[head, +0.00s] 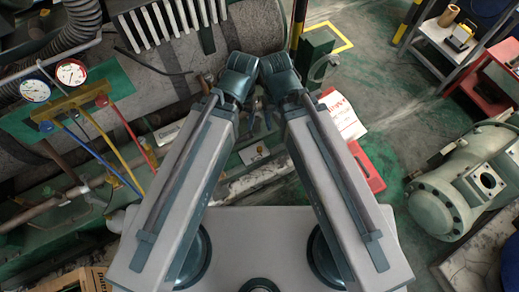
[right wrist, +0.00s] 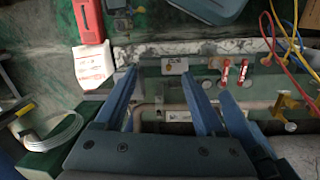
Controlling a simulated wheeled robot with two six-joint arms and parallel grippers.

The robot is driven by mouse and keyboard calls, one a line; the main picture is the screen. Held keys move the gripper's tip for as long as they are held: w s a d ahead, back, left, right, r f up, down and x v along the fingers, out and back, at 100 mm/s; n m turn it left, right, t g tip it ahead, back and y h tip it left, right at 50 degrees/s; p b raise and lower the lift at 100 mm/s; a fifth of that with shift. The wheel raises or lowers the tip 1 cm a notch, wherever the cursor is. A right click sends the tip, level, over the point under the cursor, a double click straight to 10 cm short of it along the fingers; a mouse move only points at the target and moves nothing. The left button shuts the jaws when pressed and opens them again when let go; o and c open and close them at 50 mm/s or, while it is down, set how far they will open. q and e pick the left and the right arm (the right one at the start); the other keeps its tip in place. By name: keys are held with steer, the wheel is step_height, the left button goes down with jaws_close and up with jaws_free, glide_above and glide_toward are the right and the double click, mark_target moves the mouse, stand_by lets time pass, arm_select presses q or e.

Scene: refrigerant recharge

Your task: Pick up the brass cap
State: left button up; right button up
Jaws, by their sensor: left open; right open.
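I cannot pick out the brass cap for certain. A small pale plate (head: 257,153) with a tiny fitting on it lies on the green frame just below my grippers in the head view, and the same sort of plate (right wrist: 175,67) shows in the right wrist view. My left gripper (head: 252,111) is open at the middle of the head view, its fingers partly hidden by the arms. My right gripper (right wrist: 160,73) is open, with nothing seen between its blue fingers. Another blue finger shows close on its right.
A gauge manifold (head: 80,102) with red, yellow and blue hoses stands at the left. Two red valve handles (right wrist: 234,73) sit right of the plate. A white sheet (head: 342,116), red box (head: 368,169) and green compressor (head: 462,183) lie to the right. Green floor between is clear.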

steer(key=w+d+f+m+b, duration=0.1)
steer(key=w+d+f+b, duration=0.15)
steer(key=f+b, duration=0.85)
steer(key=w+d+f+m+b, duration=0.2)
steer(key=d+f+b, duration=0.2)
steer(key=f+b, duration=0.7)
steer(key=m+y+b, duration=0.1)
steer(key=m+b, duration=1.8)
steer(key=m, duration=0.1)
glide_above(260, 148)
steer(key=f, duration=1.8)
steer(key=shift+s+a+f, duration=0.1)
steer(key=shift+s+f, duration=0.2)
steer(key=shift+s, duration=0.05)
steer(key=shift+p, duration=0.3)
steer(key=f+b, duration=0.5)
steer(key=shift+w+f, duration=0.1)
steer(key=shift+w, duration=0.2)
